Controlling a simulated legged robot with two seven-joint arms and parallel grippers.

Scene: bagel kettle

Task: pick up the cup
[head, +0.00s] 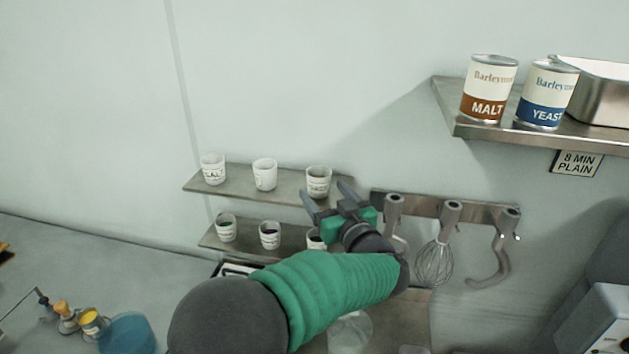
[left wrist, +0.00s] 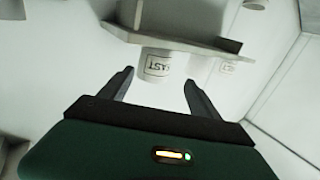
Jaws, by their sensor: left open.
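Several small white cups with dark lettering stand upright on two wall shelves. The top-right cup (head: 318,176) is at the right part of the upper shelf (head: 240,186). My left gripper (head: 326,196) is open in front of this cup, its fingers pointing towards the shelf. In the left wrist view, a lettered cup (left wrist: 158,66) appears between the open fingers (left wrist: 158,84), beyond their tips as far as I can tell, with nothing held. The lower-right cup (head: 316,239) is partly hidden by my left arm. My right gripper is not in view.
Other cups (head: 213,169) (head: 265,175) stand left on the upper shelf. A hook rail (head: 440,208) with a whisk (head: 435,262) is close on the right. A higher shelf (head: 470,130) holds a malt can (head: 489,88), a yeast can (head: 546,95) and a metal pan (head: 600,92).

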